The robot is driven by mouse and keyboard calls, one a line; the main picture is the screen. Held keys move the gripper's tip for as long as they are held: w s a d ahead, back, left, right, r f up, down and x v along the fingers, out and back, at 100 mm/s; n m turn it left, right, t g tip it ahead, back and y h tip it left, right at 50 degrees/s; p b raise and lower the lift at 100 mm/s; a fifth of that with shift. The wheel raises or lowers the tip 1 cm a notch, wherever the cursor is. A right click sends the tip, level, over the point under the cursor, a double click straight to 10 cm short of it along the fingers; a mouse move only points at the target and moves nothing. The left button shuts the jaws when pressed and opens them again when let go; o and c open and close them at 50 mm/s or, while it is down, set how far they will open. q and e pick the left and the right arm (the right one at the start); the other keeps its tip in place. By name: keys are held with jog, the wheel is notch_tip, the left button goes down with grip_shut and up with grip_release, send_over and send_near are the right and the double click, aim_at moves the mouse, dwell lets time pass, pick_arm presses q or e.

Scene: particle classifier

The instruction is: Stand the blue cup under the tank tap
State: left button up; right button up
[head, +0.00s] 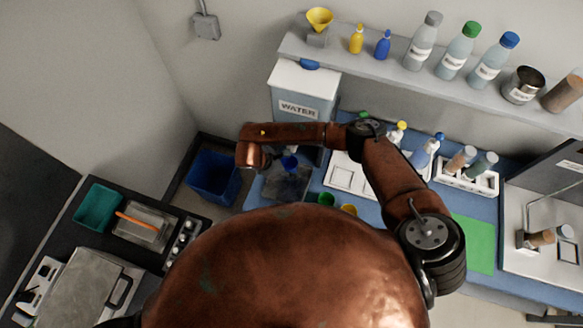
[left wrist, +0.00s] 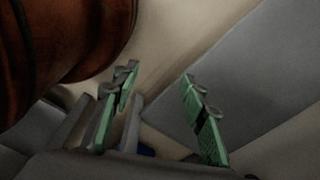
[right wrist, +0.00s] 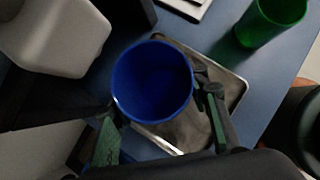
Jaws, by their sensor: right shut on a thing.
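The blue cup (right wrist: 150,85) is between the fingers of my right gripper (right wrist: 162,125), which is shut on it. I look into its open mouth in the right wrist view. In the head view the cup (head: 289,163) is over or on the metal tray (head: 285,187); I cannot tell whether it touches. My right forearm covers the tank's lower part, and I cannot make out the tap. My left gripper (left wrist: 162,105) is open and empty, away from the bench.
A green cup (head: 326,199) and a yellow cup (head: 349,210) stand right of the tray. A white rack (head: 350,178) and bottles are farther right. A shelf (head: 400,75) with bottles runs above the bench. A blue bin (head: 214,178) stands left of the tray.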

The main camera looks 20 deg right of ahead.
aim_at(291, 166)
jog(key=w+f, duration=0.1)
jog(key=w+d+f, duration=0.1)
jog(key=f, duration=0.1)
jog(key=shift+w+d+f, duration=0.1)
jog(key=shift+w+d, duration=0.05)
notch_tip(291, 166, down, 3)
jog(key=shift+w+f, duration=0.1)
jog(key=shift+f, duration=0.05)
jog(key=o, duration=1.2)
jog(key=shift+c, duration=0.2)
pick_arm(q)
jog(key=shift+w+r, duration=0.25)
jog(key=shift+w, duration=0.1)
notch_tip(291, 166, down, 2)
jog(key=shift+f+b, duration=0.1)
jog(key=shift+b, duration=0.8)
pick_arm(e)
jog(key=v, duration=1.2)
